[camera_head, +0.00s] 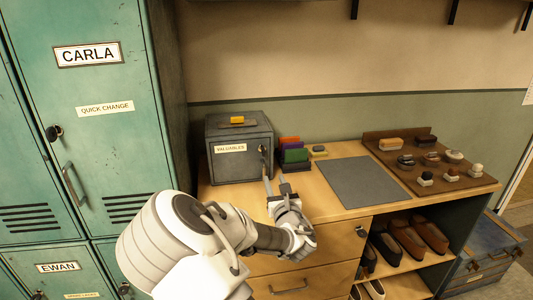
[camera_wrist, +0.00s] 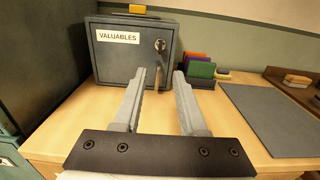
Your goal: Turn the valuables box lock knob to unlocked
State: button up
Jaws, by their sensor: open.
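The dark grey valuables box (camera_head: 238,165) stands on the wooden counter with a white VALUABLES label on its front; it fills the upper left of the wrist view (camera_wrist: 115,62). Its lock knob (camera_head: 262,148) is a small metal knob at the right of the front face. My gripper (camera_head: 276,184) is open and empty, in front of the box and below the knob, touching nothing that I can see. I cannot read the knob's markings.
Colored upright cards (camera_head: 292,151) stand in a dark holder just right of the box. A grey mat (camera_head: 358,182) and a wooden tray (camera_head: 470,182) of brushes and small items lie further right. Green lockers (camera_head: 100,150) stand close on the left.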

aim_at(264, 152)
jog(key=x, duration=1.6)
jog(key=shift+w+a+p, duration=0.1)
jog(key=shift+w+p, duration=0.2)
jog(key=shift+p, duration=0.1)
grip_shut()
